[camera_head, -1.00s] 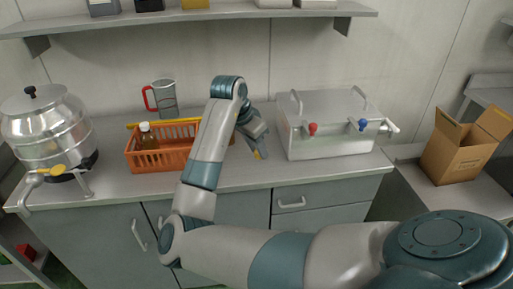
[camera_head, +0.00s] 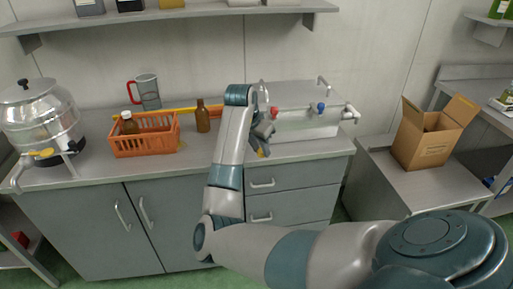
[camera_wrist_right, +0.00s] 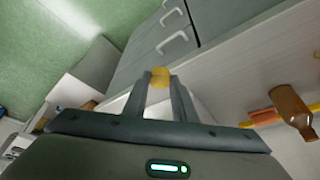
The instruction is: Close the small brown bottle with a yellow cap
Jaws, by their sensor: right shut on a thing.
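A small brown bottle (camera_head: 202,118) stands upright and uncapped on the counter, just right of the orange basket. It also shows in the right wrist view (camera_wrist_right: 291,108), at the right edge. My right gripper (camera_head: 262,148) is to the right of the bottle, above the counter's front part and apart from the bottle. In the right wrist view, its two fingers (camera_wrist_right: 160,85) are shut on a yellow cap (camera_wrist_right: 160,75). The cap shows as a small yellow spot in the head view (camera_head: 262,153). My left gripper is not in view.
An orange basket (camera_head: 146,146) holds a brown bottle with a white cap (camera_head: 130,123). A measuring jug (camera_head: 148,92) with a red handle stands behind it. A steel drum (camera_head: 40,118) is at left, a steel box (camera_head: 300,125) with taps behind my right gripper. An open carton (camera_head: 433,140) stands at right.

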